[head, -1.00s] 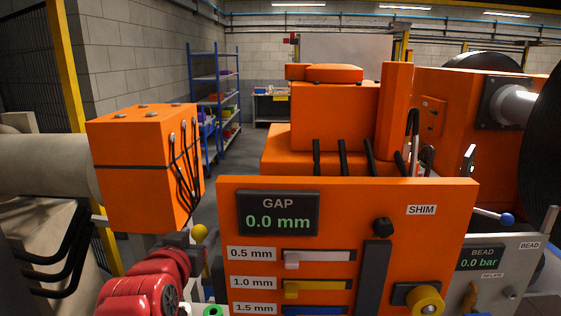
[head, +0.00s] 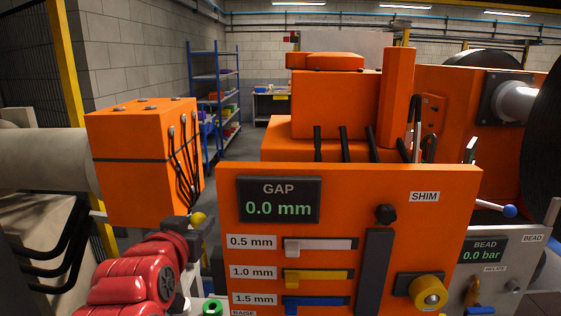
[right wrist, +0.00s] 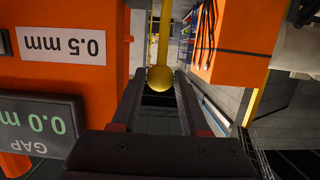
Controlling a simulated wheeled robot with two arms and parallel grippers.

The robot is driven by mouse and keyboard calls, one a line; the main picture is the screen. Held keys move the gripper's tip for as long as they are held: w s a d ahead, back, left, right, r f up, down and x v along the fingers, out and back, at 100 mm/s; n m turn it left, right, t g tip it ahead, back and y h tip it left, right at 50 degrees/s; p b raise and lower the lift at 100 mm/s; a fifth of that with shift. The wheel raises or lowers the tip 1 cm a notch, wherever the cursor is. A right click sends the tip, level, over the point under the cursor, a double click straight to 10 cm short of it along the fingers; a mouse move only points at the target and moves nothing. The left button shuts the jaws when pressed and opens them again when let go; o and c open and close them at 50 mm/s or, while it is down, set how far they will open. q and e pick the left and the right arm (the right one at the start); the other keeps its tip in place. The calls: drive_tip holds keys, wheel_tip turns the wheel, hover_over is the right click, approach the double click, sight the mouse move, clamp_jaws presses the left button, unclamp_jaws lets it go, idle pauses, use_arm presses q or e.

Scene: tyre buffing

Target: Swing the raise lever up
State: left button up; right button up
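The raise lever shows as a yellow ball knob (head: 199,218) left of the orange panel (head: 340,181). In the right wrist view its ball (right wrist: 160,78) and yellow rod show, upside down. My right gripper (head: 203,228), on the red arm, is at the knob and partly covers it in the head view. In the right wrist view its two dark fingers (right wrist: 160,85) are apart, with the ball between their tips and a gap on each side. Part of a RAISE label (head: 243,313) shows at the bottom edge. My left gripper is not in view.
The panel with the GAP display (head: 279,200) and shim sliders stands close to my right gripper. An orange box with black cables (head: 140,140) stands behind on the left. A green-ringed part (head: 212,307) sits below. A blue shelf (head: 214,95) stands far back.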

drive_tip(key=shift+o, duration=1.3)
drive_tip(key=shift+s, duration=0.1)
